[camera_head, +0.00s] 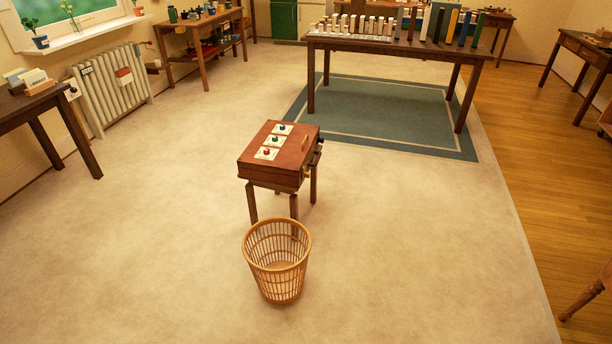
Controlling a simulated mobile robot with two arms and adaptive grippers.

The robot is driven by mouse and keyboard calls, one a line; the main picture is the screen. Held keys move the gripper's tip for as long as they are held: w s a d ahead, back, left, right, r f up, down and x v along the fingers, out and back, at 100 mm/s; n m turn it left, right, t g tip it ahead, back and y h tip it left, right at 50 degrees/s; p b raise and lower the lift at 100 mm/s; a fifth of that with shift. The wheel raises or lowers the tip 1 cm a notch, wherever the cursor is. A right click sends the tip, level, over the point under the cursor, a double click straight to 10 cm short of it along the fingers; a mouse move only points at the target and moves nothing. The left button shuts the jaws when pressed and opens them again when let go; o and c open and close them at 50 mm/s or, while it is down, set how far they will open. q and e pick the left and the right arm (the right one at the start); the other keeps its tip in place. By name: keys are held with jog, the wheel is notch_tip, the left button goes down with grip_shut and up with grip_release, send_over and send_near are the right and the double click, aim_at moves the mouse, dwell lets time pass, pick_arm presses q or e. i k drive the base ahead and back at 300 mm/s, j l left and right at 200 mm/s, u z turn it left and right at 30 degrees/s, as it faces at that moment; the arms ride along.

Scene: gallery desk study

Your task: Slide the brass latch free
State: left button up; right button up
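A reddish-brown wooden box (262,164) sits on a small wooden stand in the middle of the room. Its top carries three pale cards with a blue, a green and a red knob (265,153). A small tan piece (305,143) lies on the top near the right edge. Small dark and brass-coloured parts stick out from the box's right side; they are too small and too steeply seen for me to tell which is the brass latch or how it stands. Neither of my grippers is in view.
A wicker waste basket (277,262) stands on the carpet just in front of the stand. A long table (400,43) with books and blocks stands behind, on a green rug (372,112). A radiator (112,88) and a side table (45,103) are at left. Open carpet surrounds the stand.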

aim_at(307, 175)
jog(key=i+l, duration=0.65)
jog(key=l, duration=0.15)
jog(key=i+l+u, duration=0.1)
jog(key=i+l, duration=0.55)
jog(key=l, duration=0.2)
jog(key=i+l+u, duration=0.1)
jog(key=i+l, duration=0.5)
jog(key=l, duration=0.25)
jog(key=i+l, duration=0.3)
jog(key=l, duration=0.15)
